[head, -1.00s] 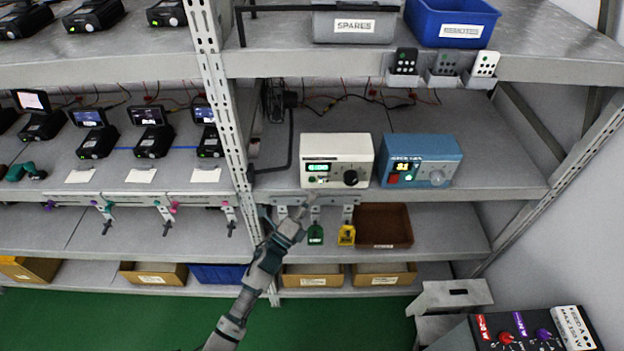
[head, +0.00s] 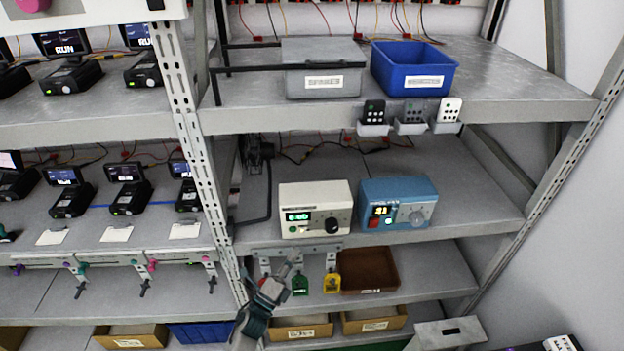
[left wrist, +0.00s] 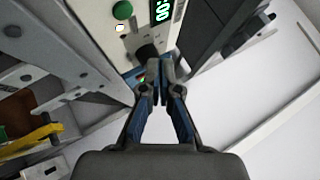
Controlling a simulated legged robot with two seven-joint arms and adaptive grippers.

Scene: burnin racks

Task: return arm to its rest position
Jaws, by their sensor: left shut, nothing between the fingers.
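My left gripper (head: 284,276) is low in the middle of the head view, in front of the shelf edge below the white power unit (head: 316,209). In the left wrist view the gripper (left wrist: 160,68) shows with its fingertips together and nothing between them. A white panel (left wrist: 112,30) with a green button, a dark knob and a green display stands just beyond the fingertips there. I cannot tell whether they touch it. My right gripper is not in view.
A blue unit (head: 397,203) stands right of the white one. Green (head: 300,284) and yellow (head: 332,283) tags hang under the shelf edge beside a brown tray (head: 368,270). A grey bin (head: 322,68) and blue bin (head: 413,68) sit above. A rack upright (head: 200,160) stands left.

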